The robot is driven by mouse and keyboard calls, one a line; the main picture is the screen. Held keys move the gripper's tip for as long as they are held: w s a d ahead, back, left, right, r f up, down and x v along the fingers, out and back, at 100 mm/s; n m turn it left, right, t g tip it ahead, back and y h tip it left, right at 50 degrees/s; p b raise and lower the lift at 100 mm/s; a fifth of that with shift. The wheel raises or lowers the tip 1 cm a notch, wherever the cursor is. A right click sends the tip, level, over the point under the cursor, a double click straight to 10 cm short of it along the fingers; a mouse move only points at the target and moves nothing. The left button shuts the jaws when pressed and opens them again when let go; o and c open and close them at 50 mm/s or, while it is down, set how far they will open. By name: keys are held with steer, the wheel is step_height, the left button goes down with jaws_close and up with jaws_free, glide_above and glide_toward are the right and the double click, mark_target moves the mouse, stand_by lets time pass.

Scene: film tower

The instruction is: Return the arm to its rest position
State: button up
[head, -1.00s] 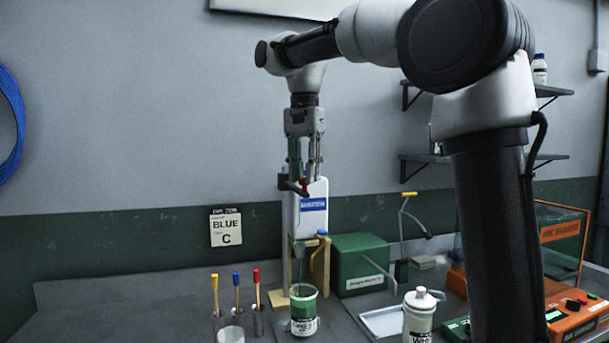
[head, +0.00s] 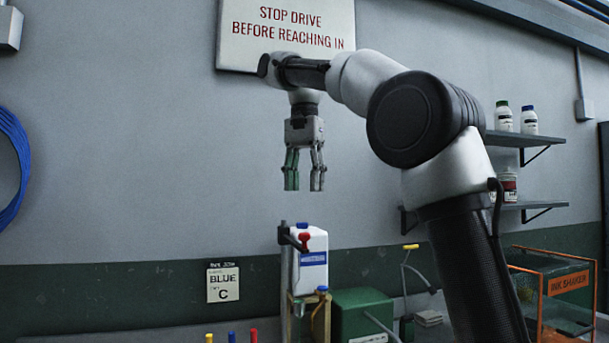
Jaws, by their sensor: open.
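My gripper (head: 304,182) hangs pointing down in front of the grey wall, with its two fingers apart and nothing between them.
A green box (head: 360,312) stands right of the white container. Wall shelves (head: 525,138) with bottles are at the right, above an orange-framed ink shaker (head: 568,283). A warning sign (head: 286,32) is behind the wrist. Coloured stick tops (head: 231,337) show at the bottom edge.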

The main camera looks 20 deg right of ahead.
steer(key=shift+r, duration=0.85)
steer(key=s+d+f+n+t, duration=0.2)
steer(key=s+d+f+n, duration=0.2)
steer(key=s+d+f, duration=0.6)
steer(key=s+d+f+n+t, duration=0.1)
steer(key=s+d+f+n, duration=0.1)
steer(key=s+f, duration=0.5)
steer(key=s+d+f+n+t, duration=0.1)
steer(key=s+d+f+n, duration=0.1)
steer(key=s+f, duration=0.5)
step_height(320, 180, down, 6)
steer(key=shift+s+d+f+n, duration=0.1)
steer(key=shift+s+d+n, duration=0.1)
steer(key=shift+d+n, duration=0.25)
